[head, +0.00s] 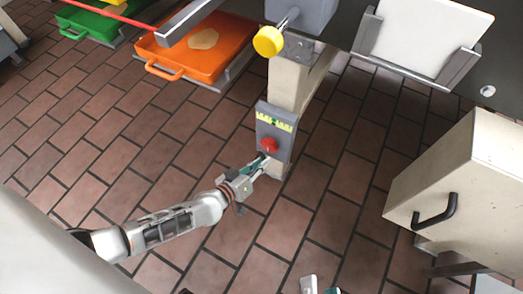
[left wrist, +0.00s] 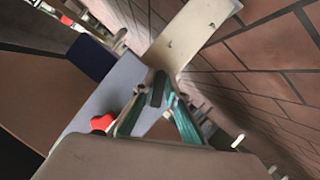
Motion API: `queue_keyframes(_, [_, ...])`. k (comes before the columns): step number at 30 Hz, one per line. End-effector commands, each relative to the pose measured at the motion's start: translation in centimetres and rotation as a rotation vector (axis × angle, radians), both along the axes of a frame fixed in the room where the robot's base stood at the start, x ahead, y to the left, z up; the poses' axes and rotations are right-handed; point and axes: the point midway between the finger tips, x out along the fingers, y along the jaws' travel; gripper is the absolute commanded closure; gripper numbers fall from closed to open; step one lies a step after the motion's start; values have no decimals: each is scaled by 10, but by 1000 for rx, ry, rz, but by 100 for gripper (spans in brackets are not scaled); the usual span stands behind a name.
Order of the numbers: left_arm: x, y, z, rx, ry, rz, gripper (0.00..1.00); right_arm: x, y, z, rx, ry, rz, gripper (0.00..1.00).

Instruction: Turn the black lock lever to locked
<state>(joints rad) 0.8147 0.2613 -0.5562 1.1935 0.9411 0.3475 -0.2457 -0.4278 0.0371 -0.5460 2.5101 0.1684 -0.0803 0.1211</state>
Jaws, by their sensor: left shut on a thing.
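A grey lock panel (head: 284,143) is mounted on a cream post; it also fills the middle of the left wrist view (left wrist: 107,92). The panel carries a red knob (head: 269,144), seen again at the left wrist view's lower left (left wrist: 102,122). Just below the knob, my left gripper (head: 260,163) reaches the panel from the lower left. In the left wrist view its teal-padded fingers (left wrist: 160,95) close around the dark lock lever (left wrist: 157,88). The lever is mostly hidden in the head view. Part of my right gripper (head: 320,286) shows at the bottom edge, mostly cut off.
A green and yellow marked strip (head: 274,122) sits above the knob. A yellow knob (head: 268,41) sticks out above the post. An orange tray (head: 198,62) lies upper left. A cream cabinet (head: 460,180) with a black handle stands right. Brick floor is clear around the post.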

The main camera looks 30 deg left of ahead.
Motion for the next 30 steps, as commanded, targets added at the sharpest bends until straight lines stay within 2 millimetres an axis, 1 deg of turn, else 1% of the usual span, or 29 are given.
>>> queue_keyframes(5, [0,-1,1,-53,0,-3,100,0,0,0,-1,0,0,60])
queue_keyframes(11, [0,-4,3,-184,6,-4,100,0,0,0,-1,0,0,60])
queue_keyframes(30, [-1,-13,15,-772,27,-2,100,0,0,0,0,1,-1,60])
